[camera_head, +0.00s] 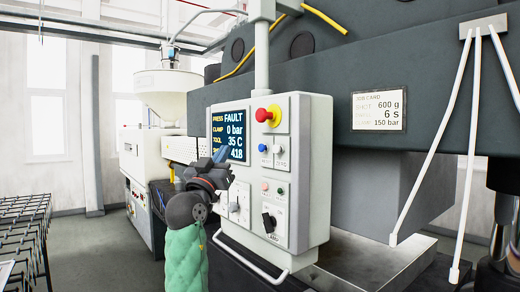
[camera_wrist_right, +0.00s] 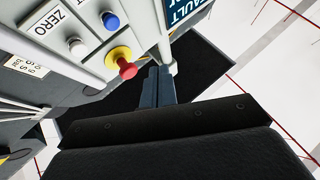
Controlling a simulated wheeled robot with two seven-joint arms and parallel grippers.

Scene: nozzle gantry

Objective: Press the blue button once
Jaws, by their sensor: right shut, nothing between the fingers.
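The blue button (camera_head: 262,148) is a small round knob on the white control panel (camera_head: 312,170), below the red emergency knob and left of a white button (camera_head: 277,149). It also shows at the upper left of the right wrist view (camera_wrist_right: 110,20). My right gripper (camera_head: 222,154) is in front of the lower left of the panel's screen, left of the blue button and apart from it. In the wrist view its blue-grey fingers (camera_wrist_right: 157,88) are together and empty. My left gripper is not in view.
A red mushroom knob on a yellow base (camera_head: 267,115) sticks out above the blue button. Lower on the panel are a pink button (camera_head: 265,186), a green button (camera_head: 280,190) and a black rotary switch (camera_head: 268,222). A white handle bar (camera_head: 250,262) runs below the panel.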

